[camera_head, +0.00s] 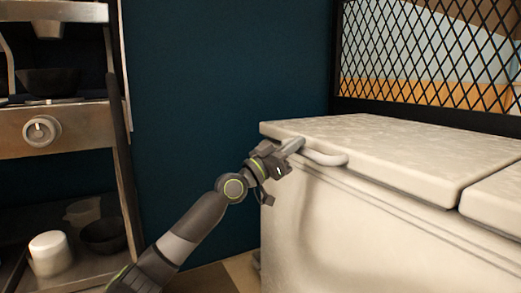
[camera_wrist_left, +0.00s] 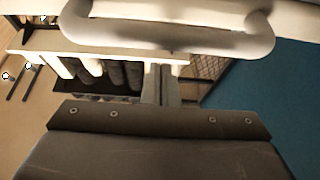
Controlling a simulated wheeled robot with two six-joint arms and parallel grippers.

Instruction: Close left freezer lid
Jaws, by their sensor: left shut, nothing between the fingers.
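The left freezer lid (camera_head: 390,140) is a pale, worn white slab. It lies flat, or nearly so, on the white chest freezer (camera_head: 350,235) in the head view. Its looped handle (camera_head: 325,158) sticks out at the front left edge and also crosses the top of the left wrist view (camera_wrist_left: 170,38). My left gripper (camera_head: 278,160) is at the left end of the handle. In the left wrist view its fingers (camera_wrist_left: 161,82) are together with nothing between them, close to the handle. I cannot tell whether they touch it. My right gripper is not in view.
A second freezer lid (camera_head: 498,205) lies at the right. A metal shelf unit (camera_head: 60,130) with bowls and a white pot (camera_head: 50,253) stands at the left. A dark blue wall (camera_head: 225,80) and a black mesh screen (camera_head: 430,55) stand behind.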

